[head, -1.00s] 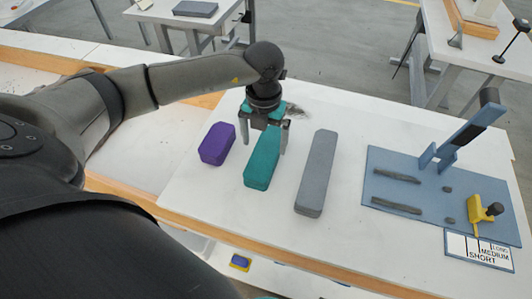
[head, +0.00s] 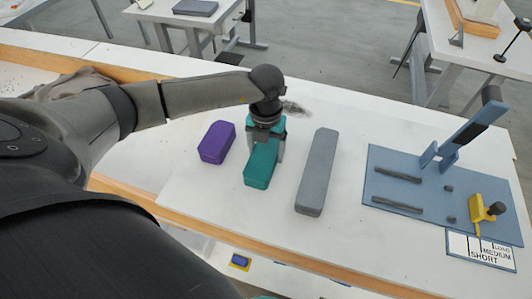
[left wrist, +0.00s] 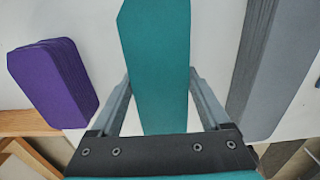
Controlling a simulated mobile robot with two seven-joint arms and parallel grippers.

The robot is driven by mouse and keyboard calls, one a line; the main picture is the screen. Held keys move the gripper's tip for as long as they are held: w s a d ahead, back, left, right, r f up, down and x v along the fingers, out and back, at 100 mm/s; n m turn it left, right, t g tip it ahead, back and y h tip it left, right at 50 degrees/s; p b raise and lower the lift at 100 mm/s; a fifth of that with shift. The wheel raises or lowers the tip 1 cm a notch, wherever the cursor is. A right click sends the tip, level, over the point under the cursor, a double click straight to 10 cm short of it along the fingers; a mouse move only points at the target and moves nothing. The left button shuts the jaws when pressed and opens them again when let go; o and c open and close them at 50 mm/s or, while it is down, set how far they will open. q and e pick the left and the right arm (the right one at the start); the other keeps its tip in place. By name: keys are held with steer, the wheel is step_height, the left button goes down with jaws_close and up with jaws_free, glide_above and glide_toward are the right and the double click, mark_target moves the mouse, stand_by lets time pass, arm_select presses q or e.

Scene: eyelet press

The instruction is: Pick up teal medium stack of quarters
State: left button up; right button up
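The teal medium stack (head: 260,167) lies on the white table between the purple and grey stacks. In the left wrist view the teal stack (left wrist: 158,60) runs up the middle, its near end close to the gripper's black bar. My left gripper (head: 265,148) is lowered over the far part of the teal stack. Its two fingers (left wrist: 160,92) stand wide apart, one on each side of the stack. The fingers look open; whether their tips touch its sides is hard to see. My right gripper is not in view.
A purple stack (head: 216,142) stands close on the left and a long grey stack (head: 316,172) on the right. A blue mat (head: 420,206) with a press and a yellow tool (head: 480,211) lies further right. Table is clear between grey stack and mat.

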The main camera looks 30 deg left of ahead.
arm_select(q)
steer(key=c, duration=1.1)
steer(key=shift+r, duration=0.2)
